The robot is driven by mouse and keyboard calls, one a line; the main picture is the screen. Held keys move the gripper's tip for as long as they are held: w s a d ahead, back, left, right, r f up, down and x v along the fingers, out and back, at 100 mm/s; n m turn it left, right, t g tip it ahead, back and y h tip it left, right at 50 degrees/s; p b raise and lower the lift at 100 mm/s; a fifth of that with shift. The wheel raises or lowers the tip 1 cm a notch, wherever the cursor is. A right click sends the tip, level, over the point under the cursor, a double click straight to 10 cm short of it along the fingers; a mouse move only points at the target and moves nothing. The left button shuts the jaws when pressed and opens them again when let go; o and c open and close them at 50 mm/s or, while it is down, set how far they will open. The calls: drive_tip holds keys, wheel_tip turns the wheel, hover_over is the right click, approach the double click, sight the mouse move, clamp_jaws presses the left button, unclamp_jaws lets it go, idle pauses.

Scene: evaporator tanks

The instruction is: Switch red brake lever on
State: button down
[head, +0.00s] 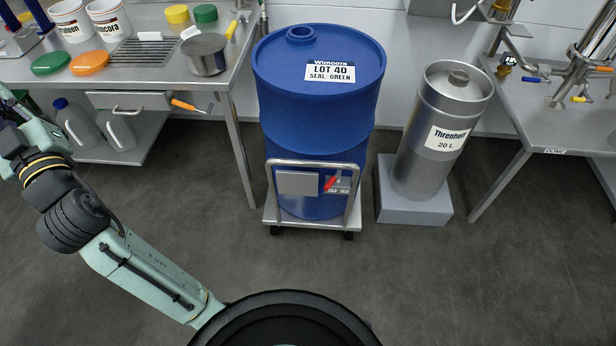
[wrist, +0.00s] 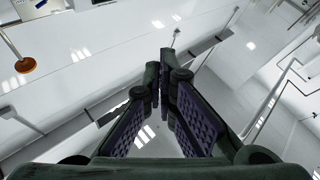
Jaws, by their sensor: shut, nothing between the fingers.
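The red brake lever (head: 332,182) shows in the head view on a small grey plate at the front of the wheeled dolly (head: 272,213). The lever is tilted, and its on or off marking is too small to read. The dolly carries a large blue drum (head: 318,115) labelled LOT 40. My gripper (wrist: 164,55) is shut and empty in the wrist view, with its fingertips together. My arm is at the left of the head view, well away from the lever. The gripper itself is outside the head view, and the lever is not in the wrist view.
A steel bench (head: 232,75) with tubs, lids and a pot (head: 205,56) stands at the left. A steel keg (head: 438,120) on a grey block (head: 412,208) stands right of the drum. Another bench is at the right. The floor (head: 300,262) before the dolly is clear.

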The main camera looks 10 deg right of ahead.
drive_tip(key=w+d+f+m+g+h, duration=0.1)
drive_tip(key=w+d+f+h, duration=0.35)
drive_tip(key=f, duration=0.35)
drive_tip(key=w+d+f+m+g+h, duration=0.1)
drive_tip(key=w+d+f+m+h, duration=0.2)
drive_tip(key=d+f, duration=0.4)
drive_tip(key=w+d+f+h, duration=0.4)
drive_tip(key=d+f+h, duration=0.15)
drive_tip(key=f, duration=0.35)
drive_tip(key=m+g+h, duration=0.4)
drive_tip(key=g+h, duration=0.5)
drive_tip(key=h, duration=0.4)
approach(331, 185)
drive_tip(key=w+a+r, duration=0.1)
drive_tip(key=a, duration=0.3)
drive_tip(key=shift+w+a+r+b, duration=0.1)
drive_tip(key=shift+a+r+b, duration=0.05)
drive_tip(key=shift+a+b, duration=0.15)
drive_tip(key=shift+w+d, duration=0.1)
drive_tip(key=shift+d, duration=0.05)
drive_tip(key=p+x, duration=0.2)
drive_tip(key=x, duration=0.7)
drive_tip(key=shift+w+d+r, duration=0.15)
drive_tip(key=shift+w+d, duration=0.1)
drive_tip(key=shift+d, duration=0.05)
